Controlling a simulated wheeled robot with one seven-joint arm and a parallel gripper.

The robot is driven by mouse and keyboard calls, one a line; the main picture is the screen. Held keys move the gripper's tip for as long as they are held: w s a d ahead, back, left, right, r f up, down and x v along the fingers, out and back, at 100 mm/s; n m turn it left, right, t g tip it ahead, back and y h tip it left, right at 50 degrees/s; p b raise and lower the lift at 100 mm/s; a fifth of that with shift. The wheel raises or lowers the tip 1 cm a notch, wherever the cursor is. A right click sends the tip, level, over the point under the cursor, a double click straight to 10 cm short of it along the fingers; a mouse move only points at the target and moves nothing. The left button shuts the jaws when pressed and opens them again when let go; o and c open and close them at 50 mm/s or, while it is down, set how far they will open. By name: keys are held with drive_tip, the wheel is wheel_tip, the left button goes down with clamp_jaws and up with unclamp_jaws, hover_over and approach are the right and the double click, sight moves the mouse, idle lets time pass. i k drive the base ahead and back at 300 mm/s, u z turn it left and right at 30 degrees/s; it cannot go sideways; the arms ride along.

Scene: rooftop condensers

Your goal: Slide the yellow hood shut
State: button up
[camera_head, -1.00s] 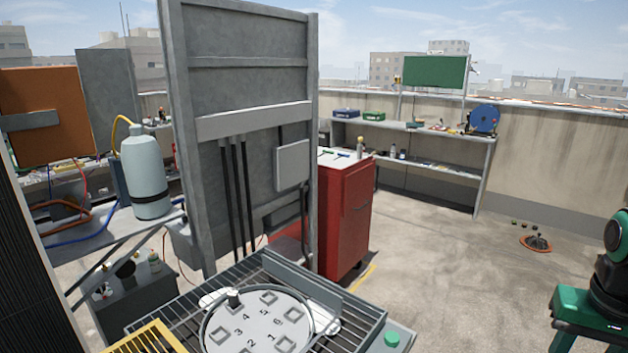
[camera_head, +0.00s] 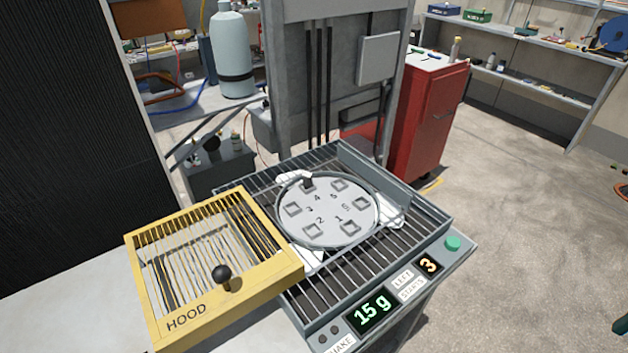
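The yellow hood (camera_head: 277,278) is a barred frame marked "HOOD", with a black ball knob (camera_head: 222,274) on its near part. It lies to the left of a round grey plate (camera_head: 327,210) with numbered square sockets. The hood's right edge overlaps the left part of the grey barred tray (camera_head: 436,223) under the plate. The plate is uncovered. My gripper is not in view.
The machine's front panel shows a "15 g" display (camera_head: 372,312), a "3" display (camera_head: 429,264) and a green button (camera_head: 453,243). A grey upright panel (camera_head: 345,70) stands behind the tray. A red cabinet (camera_head: 428,125) is behind right. Open floor lies at right.

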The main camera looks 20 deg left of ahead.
sight(186, 327)
drive_tip(key=u, duration=1.35)
drive_tip(key=k, duration=0.65)
drive_tip(key=u, duration=0.35)
drive_tip(key=i, duration=0.5)
